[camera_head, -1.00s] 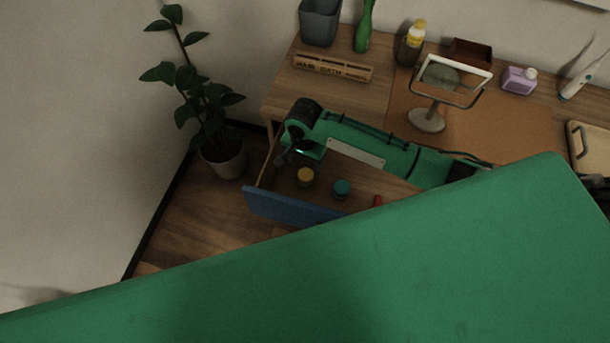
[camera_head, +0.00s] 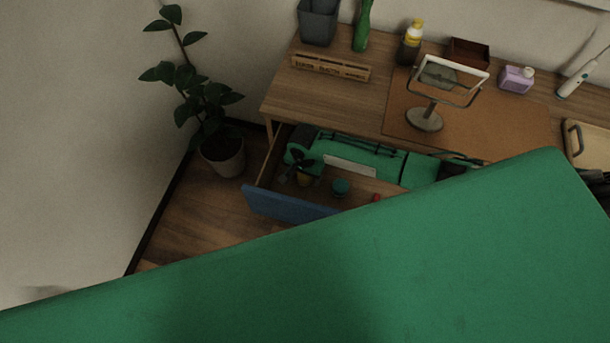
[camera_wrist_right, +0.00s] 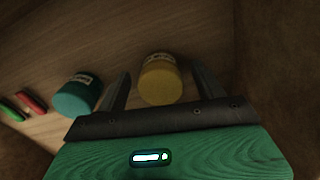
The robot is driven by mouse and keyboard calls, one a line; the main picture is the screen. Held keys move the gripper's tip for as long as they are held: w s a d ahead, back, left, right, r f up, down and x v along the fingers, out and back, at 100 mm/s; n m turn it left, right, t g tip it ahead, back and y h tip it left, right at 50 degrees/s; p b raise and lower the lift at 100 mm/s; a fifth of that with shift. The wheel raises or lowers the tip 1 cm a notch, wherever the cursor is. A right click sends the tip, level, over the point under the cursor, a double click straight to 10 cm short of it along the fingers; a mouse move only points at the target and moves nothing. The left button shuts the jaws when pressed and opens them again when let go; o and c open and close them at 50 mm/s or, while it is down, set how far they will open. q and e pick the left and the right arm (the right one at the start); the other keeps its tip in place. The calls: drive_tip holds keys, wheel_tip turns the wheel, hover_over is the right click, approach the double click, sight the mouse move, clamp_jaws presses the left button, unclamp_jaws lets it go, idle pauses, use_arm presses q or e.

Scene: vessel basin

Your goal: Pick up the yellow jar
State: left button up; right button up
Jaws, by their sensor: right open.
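The yellow jar (camera_wrist_right: 160,80) stands in the open drawer (camera_head: 284,206). In the right wrist view it lies between the two fingers of my right gripper (camera_wrist_right: 160,90), which are apart, with a gap visible beside the jar. In the head view my right gripper (camera_head: 302,170) is over the jar (camera_head: 305,181) and partly hides it. A teal jar (camera_head: 340,187) stands to the right of it; it also shows left of the fingers in the wrist view (camera_wrist_right: 76,96). My left gripper does not show.
Red and green items (camera_wrist_right: 30,104) lie beyond the teal jar in the drawer. The desk (camera_head: 345,95) above holds a mirror (camera_head: 425,118), bottles and a wooden rack (camera_head: 331,67). A potted plant (camera_head: 222,153) stands left of the drawer. A large green surface blocks the foreground.

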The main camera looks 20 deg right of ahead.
drive_tip(key=c, duration=1.1)
drive_tip(key=shift+r, duration=0.1)
